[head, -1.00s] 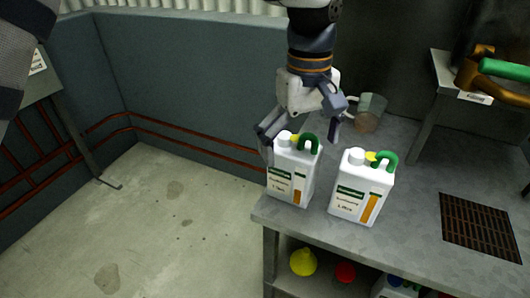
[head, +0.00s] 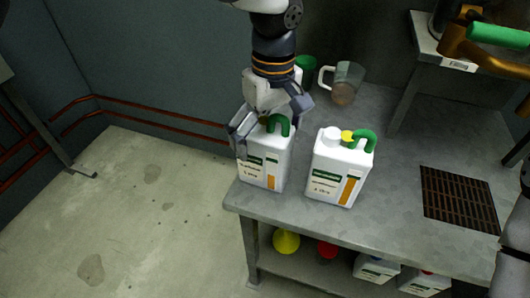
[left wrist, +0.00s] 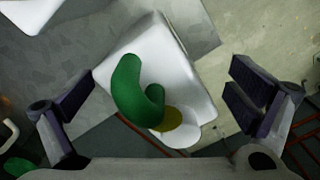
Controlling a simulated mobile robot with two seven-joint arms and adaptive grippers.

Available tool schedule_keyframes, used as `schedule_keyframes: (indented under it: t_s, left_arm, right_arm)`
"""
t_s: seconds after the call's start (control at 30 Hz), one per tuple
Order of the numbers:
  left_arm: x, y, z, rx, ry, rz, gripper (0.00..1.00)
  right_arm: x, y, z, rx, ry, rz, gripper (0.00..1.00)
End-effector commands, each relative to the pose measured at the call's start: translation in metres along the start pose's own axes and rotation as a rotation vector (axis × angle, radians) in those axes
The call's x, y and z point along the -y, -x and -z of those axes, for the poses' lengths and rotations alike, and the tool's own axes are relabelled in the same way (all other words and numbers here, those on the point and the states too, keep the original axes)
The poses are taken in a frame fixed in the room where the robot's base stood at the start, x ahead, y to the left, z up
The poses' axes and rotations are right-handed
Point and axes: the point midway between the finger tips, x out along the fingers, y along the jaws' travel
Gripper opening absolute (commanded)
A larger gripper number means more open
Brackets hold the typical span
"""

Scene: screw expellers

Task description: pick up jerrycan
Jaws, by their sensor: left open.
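Two white jerrycans with green handles stand upright on the metal table. The left jerrycan (head: 266,160) is near the table's left corner, and the right jerrycan (head: 339,172) stands a little to its right. My left gripper (head: 268,118) is over the top of the left jerrycan and partly hides its cap. In the left wrist view, the gripper (left wrist: 160,100) is open, with its fingers on either side of the jerrycan (left wrist: 160,55) and its green handle (left wrist: 132,92). I cannot tell whether a finger touches it. My right gripper is not in view.
A clear jug (head: 346,80) and a green cup (head: 305,68) stand behind the jerrycans. A dark grate (head: 458,197) is set in the table (head: 395,220) at the right. Yellow (head: 286,241) and red funnels and more containers are on the shelf below.

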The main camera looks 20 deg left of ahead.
Motion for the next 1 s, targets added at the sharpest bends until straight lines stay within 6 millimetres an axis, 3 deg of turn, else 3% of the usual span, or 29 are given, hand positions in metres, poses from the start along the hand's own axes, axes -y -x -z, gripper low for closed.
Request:
schedule_keyframes:
  t_s: [0.13,0.57,0.87,1.0]
  left_arm:
    - [0.000,0.001,0.000,-0.001,0.000,-0.002,0.98]
    - [0.001,0.000,0.000,0.000,-0.001,0.002,0.00]
    - [0.001,0.001,0.000,0.000,-0.002,0.003,0.00]
    - [0.000,0.014,0.000,-0.002,-0.001,0.000,0.00]
  right_arm:
    - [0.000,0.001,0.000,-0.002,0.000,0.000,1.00]
    - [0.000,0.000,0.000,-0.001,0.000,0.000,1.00]
    - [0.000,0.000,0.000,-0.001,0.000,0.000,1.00]
    - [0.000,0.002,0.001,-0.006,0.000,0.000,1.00]
